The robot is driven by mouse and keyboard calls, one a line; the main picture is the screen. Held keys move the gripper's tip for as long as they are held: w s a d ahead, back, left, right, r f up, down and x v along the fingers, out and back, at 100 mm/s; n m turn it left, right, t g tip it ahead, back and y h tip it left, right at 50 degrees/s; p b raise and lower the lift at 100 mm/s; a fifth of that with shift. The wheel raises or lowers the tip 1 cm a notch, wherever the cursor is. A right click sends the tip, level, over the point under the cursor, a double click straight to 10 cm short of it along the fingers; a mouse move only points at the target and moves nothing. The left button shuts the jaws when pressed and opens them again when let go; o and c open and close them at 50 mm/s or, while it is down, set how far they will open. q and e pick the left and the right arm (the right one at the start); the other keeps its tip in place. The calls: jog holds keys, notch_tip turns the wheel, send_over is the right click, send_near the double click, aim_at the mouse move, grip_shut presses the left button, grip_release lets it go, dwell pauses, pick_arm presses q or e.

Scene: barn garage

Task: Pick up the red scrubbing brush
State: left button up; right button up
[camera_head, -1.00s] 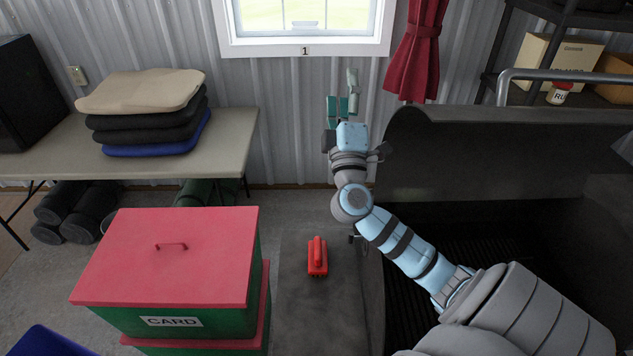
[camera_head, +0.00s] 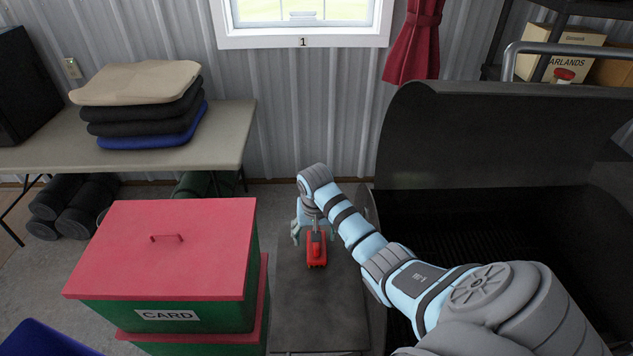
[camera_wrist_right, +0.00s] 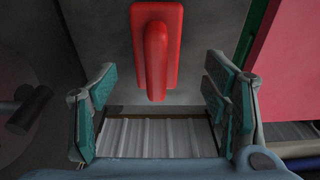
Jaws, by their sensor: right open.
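The red scrubbing brush (camera_head: 316,252) lies on the dark grey side shelf (camera_head: 318,310) of the grill, its handle up. My right gripper (camera_head: 312,236) is over the far end of the brush, pointing down. In the right wrist view the brush (camera_wrist_right: 156,50) is centred near the top, ahead of the open fingers (camera_wrist_right: 163,108). The space between the fingers is empty, and the brush appears apart from them. The arm partly hides the far end of the brush in the head view. My left gripper is not in view.
The open black grill (camera_head: 480,150) stands right of the shelf, its raised lid behind. A red-lidded green bin (camera_head: 165,250) marked CARD stands close on the left. A table (camera_head: 225,125) with folded cloths is at back left.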

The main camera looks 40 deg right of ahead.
jog(key=f, duration=0.2)
jog(key=f+b, duration=0.1)
jog(key=f, duration=0.1)
jog(key=d+f, duration=0.1)
jog(key=f, duration=0.1)
jog(key=shift+w+f+b, duration=0.3)
jog(key=shift+w+b, duration=0.05)
jog(key=shift+b, duration=0.05)
jog(key=shift+r, duration=0.1)
jog(key=c, duration=1.4)
jog(key=shift+r+p, duration=0.3)
jog(key=shift+r, duration=0.2)
notch_tip(320, 180, up, 19)
jog(key=p, duration=0.3)
jog(key=shift+p, duration=0.4)
